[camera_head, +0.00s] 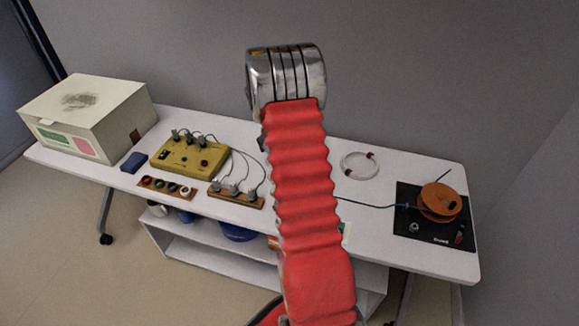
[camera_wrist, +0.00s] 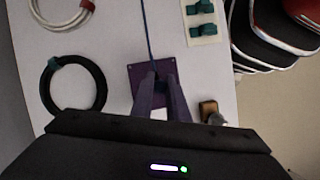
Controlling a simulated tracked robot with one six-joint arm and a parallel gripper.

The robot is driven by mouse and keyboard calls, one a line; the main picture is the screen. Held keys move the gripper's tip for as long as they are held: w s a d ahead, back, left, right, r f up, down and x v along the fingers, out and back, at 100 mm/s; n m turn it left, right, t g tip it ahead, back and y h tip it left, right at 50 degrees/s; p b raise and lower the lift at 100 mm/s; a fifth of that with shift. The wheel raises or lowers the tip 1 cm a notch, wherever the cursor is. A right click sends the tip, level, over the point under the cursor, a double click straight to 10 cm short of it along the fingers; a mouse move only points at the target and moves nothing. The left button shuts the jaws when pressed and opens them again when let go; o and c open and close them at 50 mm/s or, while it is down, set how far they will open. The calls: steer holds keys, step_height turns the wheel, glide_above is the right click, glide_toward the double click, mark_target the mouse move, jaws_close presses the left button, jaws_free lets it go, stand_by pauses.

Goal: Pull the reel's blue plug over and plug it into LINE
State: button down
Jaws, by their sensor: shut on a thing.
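The orange reel (camera_head: 440,200) sits on a black base (camera_head: 418,228) at the right end of the white table. Its blue cable (camera_head: 370,204) runs left across the table and goes behind my arm. In the wrist view the blue cable (camera_wrist: 148,30) comes straight down to my gripper (camera_wrist: 158,78). My gripper is shut on the blue plug at the cable's end; the fingers hide most of the plug. A purple square plate (camera_wrist: 137,75) lies just beneath the fingertips; I cannot tell their height above it. My gripper is hidden in the head view. No LINE label is readable.
A black coil (camera_wrist: 72,84) and a white coil (camera_wrist: 62,12) lie left of my gripper in the wrist view. A card with teal pieces (camera_wrist: 201,22) and a wooden block (camera_wrist: 208,110) lie right. A yellow box (camera_head: 188,158) with cables stands on the table's left.

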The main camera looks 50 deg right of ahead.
steer(key=shift+f, duration=0.9)
stand_by(0.6)
steer(key=c, duration=1.6)
jaws_free()
steer(key=shift+c, duration=0.2)
steer(key=shift+r, duration=0.1)
steer(key=shift+r, duration=3.7)
